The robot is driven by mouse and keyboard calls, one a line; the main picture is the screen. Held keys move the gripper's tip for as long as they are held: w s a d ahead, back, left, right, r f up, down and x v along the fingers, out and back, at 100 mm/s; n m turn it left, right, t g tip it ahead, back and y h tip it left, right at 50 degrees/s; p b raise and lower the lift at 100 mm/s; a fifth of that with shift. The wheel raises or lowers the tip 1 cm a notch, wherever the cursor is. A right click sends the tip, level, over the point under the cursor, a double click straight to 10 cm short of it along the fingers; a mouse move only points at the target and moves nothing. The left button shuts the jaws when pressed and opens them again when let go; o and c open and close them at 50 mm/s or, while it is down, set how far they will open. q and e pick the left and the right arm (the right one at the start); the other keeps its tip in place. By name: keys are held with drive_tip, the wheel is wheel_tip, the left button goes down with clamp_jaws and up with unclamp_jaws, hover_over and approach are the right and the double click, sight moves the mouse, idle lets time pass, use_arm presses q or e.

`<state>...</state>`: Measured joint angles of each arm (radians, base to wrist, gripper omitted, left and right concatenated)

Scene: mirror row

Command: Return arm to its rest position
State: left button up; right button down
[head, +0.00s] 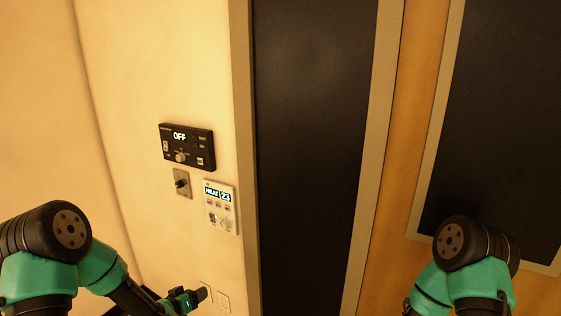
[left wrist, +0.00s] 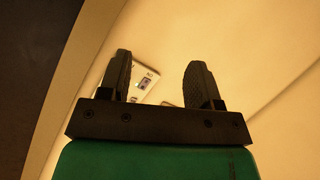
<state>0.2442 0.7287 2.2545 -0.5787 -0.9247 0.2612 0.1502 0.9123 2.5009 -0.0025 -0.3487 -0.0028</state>
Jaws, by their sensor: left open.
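My left arm (head: 107,268) comes in from the lower left of the head view. Its gripper (head: 203,297) is low in front of the cream wall, near the bottom edge. In the left wrist view the two dark fingers (left wrist: 163,88) stand apart with nothing between them but wall, part of a white panel and a dark edge behind. My right arm (head: 463,265) shows at the lower right of the head view. Its gripper is out of the frame.
On the wall are a black panel reading OFF (head: 187,146), a small knob plate (head: 182,184) and a white thermostat (head: 220,207) reading HEAT 23. Blank plates (head: 223,301) sit low, close to the left gripper. A dark door (head: 310,150) stands to the right.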

use_arm(q)
drive_tip(key=s+d+f+g, duration=0.2)
drive_tip(key=s+f+g, duration=0.2)
drive_tip(key=s, duration=0.5)
drive_tip(key=s+d+f+g+y, duration=0.1)
drive_tip(key=s+d+f+g, duration=0.1)
drive_tip(key=s+f, duration=0.4)
drive_tip(key=s+d+f+g, duration=0.2)
drive_tip(key=s+f+g, duration=0.3)
drive_tip(key=s, duration=0.6)
drive_tip(key=shift+s+d+f+n+g+y, duration=0.3)
drive_tip(key=shift+d+f+n+y, duration=0.1)
drive_tip(key=shift+f, duration=0.05)
